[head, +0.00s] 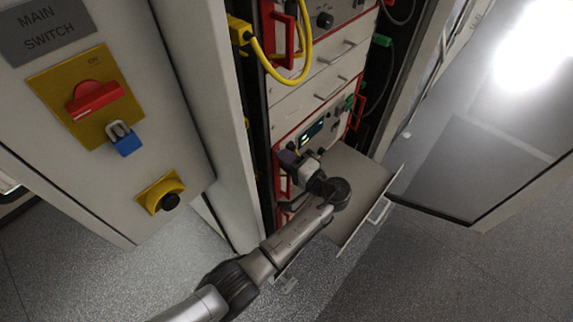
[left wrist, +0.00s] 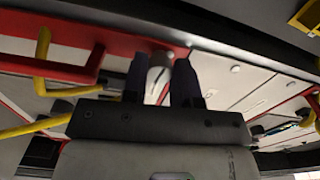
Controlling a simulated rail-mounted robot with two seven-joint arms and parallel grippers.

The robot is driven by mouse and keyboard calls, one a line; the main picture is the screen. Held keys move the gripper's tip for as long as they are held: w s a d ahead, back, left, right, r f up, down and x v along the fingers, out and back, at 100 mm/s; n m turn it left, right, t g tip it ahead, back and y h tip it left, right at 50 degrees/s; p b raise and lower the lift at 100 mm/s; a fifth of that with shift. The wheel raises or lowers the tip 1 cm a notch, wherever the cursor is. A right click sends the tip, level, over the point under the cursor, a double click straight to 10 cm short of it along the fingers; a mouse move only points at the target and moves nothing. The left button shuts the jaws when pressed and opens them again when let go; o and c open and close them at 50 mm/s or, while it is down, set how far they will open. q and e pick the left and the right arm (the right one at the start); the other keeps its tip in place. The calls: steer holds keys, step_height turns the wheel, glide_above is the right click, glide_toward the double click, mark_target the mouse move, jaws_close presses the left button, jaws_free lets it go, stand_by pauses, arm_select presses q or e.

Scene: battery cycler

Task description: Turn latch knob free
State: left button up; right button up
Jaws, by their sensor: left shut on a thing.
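The latch knob (left wrist: 158,77) shows in the left wrist view as a pale grey rounded piece between my two dark fingers, against the red-edged front of a rack unit. My left gripper (left wrist: 160,72) is shut on it. In the head view my left gripper (head: 291,158) is at the left side of the lower rack unit (head: 312,130), the one with a small lit display. There the wrist and fingers hide the knob. My right gripper is in neither view.
Yellow cables (head: 277,72) and red handles (head: 285,35) are on the rack above the gripper. A grey shelf (head: 358,183) sticks out below and right of it. The main switch panel (head: 95,95) stands left; an open door (head: 490,130) is right.

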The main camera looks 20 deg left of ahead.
arm_select(q)
steer(key=shift+f+n+b, duration=0.1)
steer(key=shift+n+b, duration=0.7)
steer(key=shift+n, duration=0.2)
steer(key=o, duration=0.9)
steer(key=shift+d, duration=0.1)
